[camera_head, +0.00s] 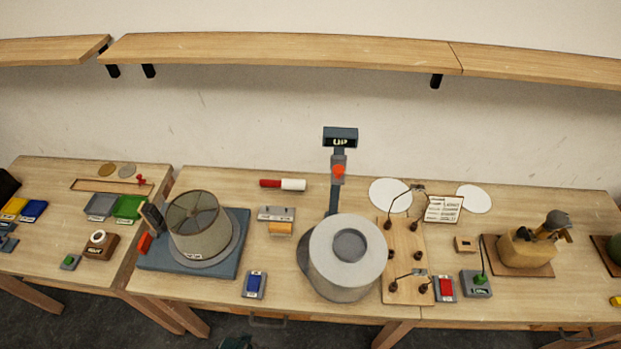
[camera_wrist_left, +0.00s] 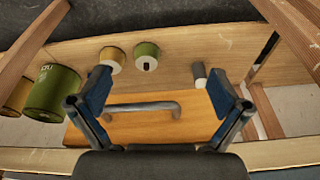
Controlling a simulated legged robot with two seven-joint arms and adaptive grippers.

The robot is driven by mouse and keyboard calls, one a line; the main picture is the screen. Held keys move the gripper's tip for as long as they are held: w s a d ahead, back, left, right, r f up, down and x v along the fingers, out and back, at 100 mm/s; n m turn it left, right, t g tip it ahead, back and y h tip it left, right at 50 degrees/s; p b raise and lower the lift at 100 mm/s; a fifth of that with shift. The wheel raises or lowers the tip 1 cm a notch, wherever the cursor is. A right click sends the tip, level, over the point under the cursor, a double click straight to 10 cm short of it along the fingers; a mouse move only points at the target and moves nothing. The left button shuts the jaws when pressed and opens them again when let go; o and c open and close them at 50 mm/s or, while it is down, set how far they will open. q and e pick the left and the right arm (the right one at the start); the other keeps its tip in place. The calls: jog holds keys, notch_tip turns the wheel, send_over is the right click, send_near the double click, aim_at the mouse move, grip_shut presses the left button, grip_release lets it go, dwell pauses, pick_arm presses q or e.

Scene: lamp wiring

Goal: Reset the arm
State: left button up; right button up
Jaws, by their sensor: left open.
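My left gripper (camera_wrist_left: 158,88) is open and empty in the left wrist view, its two blue fingers spread wide. Between and beyond them is a wooden drawer front (camera_wrist_left: 90,138) with a grey metal bar handle (camera_wrist_left: 140,108); no contact with it shows. In the head view neither arm is visible over the workbench (camera_head: 210,293). A small dark piece shows at the bottom edge of that view, too cut off to identify. My right gripper is in neither view.
On the bench stand a drum on a blue base (camera_head: 240,255), a white-topped cylinder (camera_head: 348,280), a wiring board (camera_head: 402,240) and a yellow device (camera_head: 525,250). A shelf (camera_head: 280,50) runs above. Green canisters (camera_wrist_left: 52,95) (camera_wrist_left: 146,55) sit beyond the left gripper.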

pick_arm(q)
jog(key=s+a+f+g, duration=0.1)
jog(key=s+f, duration=0.3)
jog(key=f, duration=0.6)
jog(key=s+f, duration=0.5)
jog(key=f, duration=0.4)
jog(key=s+a+f, duration=0.2)
jog(key=s+f, duration=0.6)
jog(key=s, duration=0.3)
jog(key=shift+s+a+g, duration=0.25)
jog(key=shift+s+g, duration=0.1)
jog(key=shift+g, duration=0.05)
jog(key=shift+f, duration=0.1)
